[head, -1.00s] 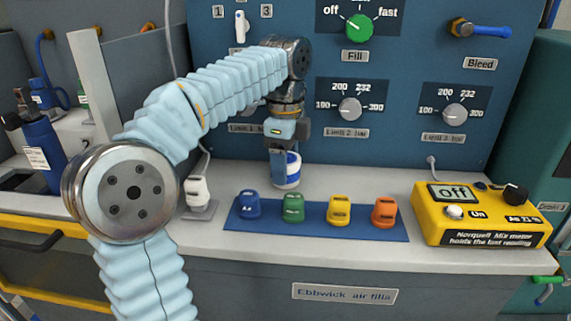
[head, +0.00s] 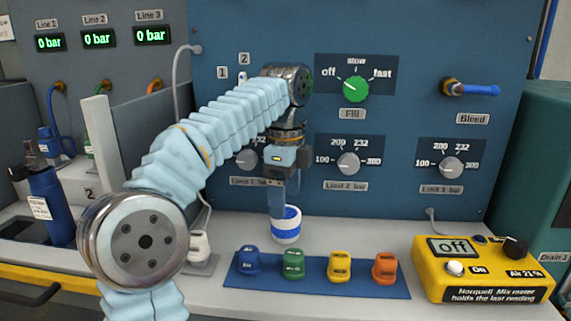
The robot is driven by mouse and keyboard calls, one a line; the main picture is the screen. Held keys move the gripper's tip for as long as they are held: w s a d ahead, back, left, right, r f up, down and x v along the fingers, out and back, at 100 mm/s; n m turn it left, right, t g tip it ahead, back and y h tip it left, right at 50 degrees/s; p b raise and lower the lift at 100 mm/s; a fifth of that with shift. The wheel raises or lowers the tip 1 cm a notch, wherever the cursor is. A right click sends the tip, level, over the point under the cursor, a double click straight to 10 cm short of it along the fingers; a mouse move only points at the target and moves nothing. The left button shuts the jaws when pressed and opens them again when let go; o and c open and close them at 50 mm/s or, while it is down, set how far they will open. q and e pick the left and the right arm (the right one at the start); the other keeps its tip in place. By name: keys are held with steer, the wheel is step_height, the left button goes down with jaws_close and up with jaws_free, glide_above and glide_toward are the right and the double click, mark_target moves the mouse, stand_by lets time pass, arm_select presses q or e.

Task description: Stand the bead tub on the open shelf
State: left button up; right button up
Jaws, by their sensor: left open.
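A small white tub with a blue band (head: 287,226), which I take to be the bead tub, stands upright on the grey bench against the blue panel. My left gripper (head: 279,212) points down just above it. It is open, and one finger overlaps the tub's upper left edge in the picture; the other finger is hard to make out. I cannot tell whether the finger touches the tub. I cannot pick out the open shelf for certain. My right gripper is out of view.
Several coloured blocks sit on a blue mat (head: 316,286) in front of the tub. A yellow meter (head: 482,270) stands at the right. A dark blue bottle (head: 50,206) is at the left. Panel knobs (head: 349,163) sit close behind the gripper.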

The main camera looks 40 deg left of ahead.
mark_target(286, 221)
arm_select(q)
step_height(286, 221, up, 5)
steer(key=shift+f+p, duration=0.1)
steer(key=shift+p, duration=0.55)
steer(key=shift+r, duration=0.65)
steer(key=shift+o, duration=0.2)
steer(key=shift+r, duration=0.15)
steer(key=f+n, duration=0.1)
steer(key=n+b, duration=0.1)
steer(key=n, duration=0.1)
steer(key=f+n+b, duration=0.1)
steer(key=n, duration=0.1)
steer(key=shift+d+f, duration=0.25)
steer(key=shift+f, duration=0.1)
step_height(286, 221, down, 5)
steer(key=shift+r+b, duration=0.1)
steer(key=shift+b, duration=1)
steer(key=f+b, duration=0.1)
steer(key=f, duration=0.4)
steer(key=shift+a+f+b, duration=0.2)
steer(key=shift+f+b, duration=0.15)
steer(key=shift+f, duration=0.05)
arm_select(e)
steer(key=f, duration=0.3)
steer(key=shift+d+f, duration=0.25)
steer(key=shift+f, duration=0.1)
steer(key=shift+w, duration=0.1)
